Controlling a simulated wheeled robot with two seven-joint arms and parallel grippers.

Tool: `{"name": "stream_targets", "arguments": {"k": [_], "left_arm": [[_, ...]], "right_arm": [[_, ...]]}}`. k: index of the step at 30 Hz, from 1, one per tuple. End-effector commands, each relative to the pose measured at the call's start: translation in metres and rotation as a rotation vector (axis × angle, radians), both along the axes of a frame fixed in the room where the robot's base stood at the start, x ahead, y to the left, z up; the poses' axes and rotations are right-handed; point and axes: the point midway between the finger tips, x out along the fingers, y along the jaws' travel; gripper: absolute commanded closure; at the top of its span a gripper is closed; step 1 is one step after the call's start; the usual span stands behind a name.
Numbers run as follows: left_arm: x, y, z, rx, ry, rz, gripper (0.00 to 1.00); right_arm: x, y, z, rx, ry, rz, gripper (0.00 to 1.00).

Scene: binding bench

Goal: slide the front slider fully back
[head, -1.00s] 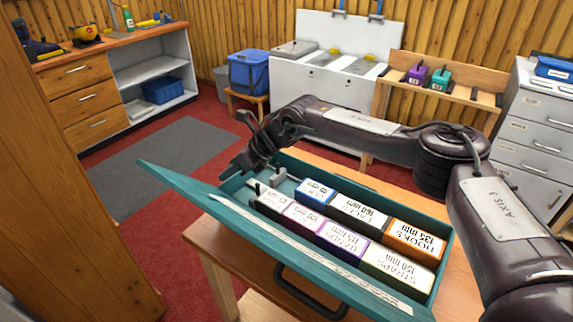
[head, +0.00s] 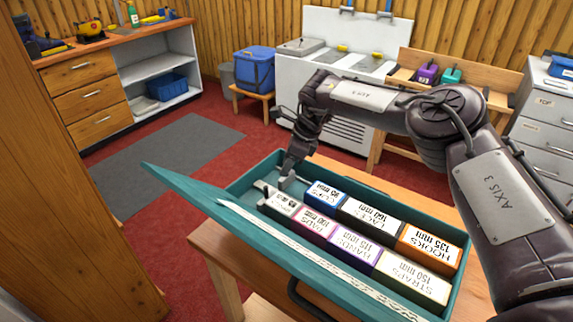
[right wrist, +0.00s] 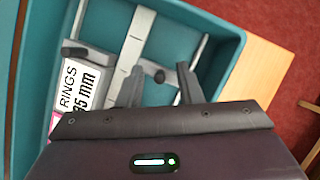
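An open teal case (head: 450,290) holds two rows of labelled boxes with a pale rail between them. A slider with a black knob (right wrist: 75,52) stands at the end of the near row, against the RINGS box (right wrist: 85,87); this slider (head: 264,189) also shows in the head view. A second slider's knob (right wrist: 158,76) lies in the other lane, past the end of the CLIPS box (head: 325,194). My right gripper (right wrist: 158,82) is open, its fingers either side of that second knob; contact cannot be told. It hides part of that slider in the head view. My left gripper is not in view.
The near row also has the BANDS (head: 342,242) and STRAPS (head: 412,278) boxes; LACES (head: 370,215) and HOOKS (head: 430,248) stand in the far row. The case's raised teal lid (head: 240,235) slants along the near side. The case stands on a wooden table (head: 222,250).

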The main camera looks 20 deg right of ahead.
Motion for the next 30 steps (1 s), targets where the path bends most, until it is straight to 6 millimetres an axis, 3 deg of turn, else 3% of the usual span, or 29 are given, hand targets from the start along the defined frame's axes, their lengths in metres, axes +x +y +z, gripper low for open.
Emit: {"name": "stream_targets", "arguments": {"k": [11,19,30], "left_arm": [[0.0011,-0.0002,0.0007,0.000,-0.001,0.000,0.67],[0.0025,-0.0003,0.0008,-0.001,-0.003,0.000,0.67],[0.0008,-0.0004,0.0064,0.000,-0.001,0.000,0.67]], "right_arm": [[0.0017,0.0035,-0.0090,0.001,0.000,-0.001,0.68],[0.0016,0.0033,-0.0089,0.001,0.000,-0.001,1.00],[-0.0012,0.0072,-0.0068,0.002,0.002,0.000,1.00]]}}
